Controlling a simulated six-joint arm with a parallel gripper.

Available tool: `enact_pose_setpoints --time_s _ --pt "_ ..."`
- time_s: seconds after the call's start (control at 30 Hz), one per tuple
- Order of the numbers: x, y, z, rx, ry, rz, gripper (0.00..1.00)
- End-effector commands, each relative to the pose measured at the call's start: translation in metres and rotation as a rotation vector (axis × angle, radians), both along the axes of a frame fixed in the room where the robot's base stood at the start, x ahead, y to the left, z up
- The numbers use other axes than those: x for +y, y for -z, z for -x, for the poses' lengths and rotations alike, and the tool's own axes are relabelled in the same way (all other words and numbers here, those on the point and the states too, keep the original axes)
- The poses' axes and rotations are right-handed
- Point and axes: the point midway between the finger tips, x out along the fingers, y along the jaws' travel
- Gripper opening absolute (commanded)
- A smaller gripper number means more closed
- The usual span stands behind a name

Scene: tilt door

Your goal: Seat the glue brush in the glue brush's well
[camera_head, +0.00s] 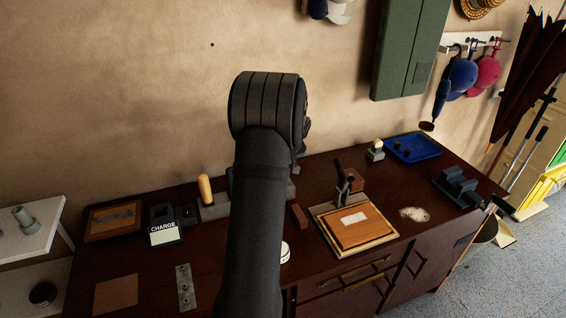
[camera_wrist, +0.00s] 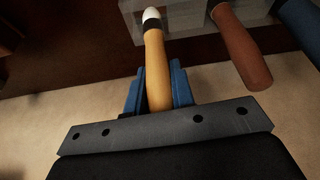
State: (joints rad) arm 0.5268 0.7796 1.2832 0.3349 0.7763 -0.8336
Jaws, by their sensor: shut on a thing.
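In the wrist view, my gripper (camera_wrist: 157,92) has its blue fingers shut on the glue brush (camera_wrist: 157,70) by its yellow-orange handle. The brush has a dark band and a white tip that points away from my wrist. The tip overlaps the end of a grey block (camera_wrist: 188,18) in the picture. I cannot tell whether it touches the block, and no empty well can be made out. In the head view, my own arm hides the gripper and the held brush. Part of a grey block (camera_head: 215,212) shows left of the arm.
In the wrist view, a brown handle (camera_wrist: 240,45) and a blue handle (camera_wrist: 302,25) stand close beside the brush. In the head view, a yellow handle (camera_head: 205,189) stands at the block. A charger (camera_head: 163,233) and a wooden board with a press (camera_head: 353,225) are nearby.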

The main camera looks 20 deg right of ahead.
Motion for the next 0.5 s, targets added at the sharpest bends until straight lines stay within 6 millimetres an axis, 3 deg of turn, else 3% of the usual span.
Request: enact_pose_setpoints --time_s 0.5 --pt "0.0 0.013 0.0 0.0 0.0 0.0 0.0"
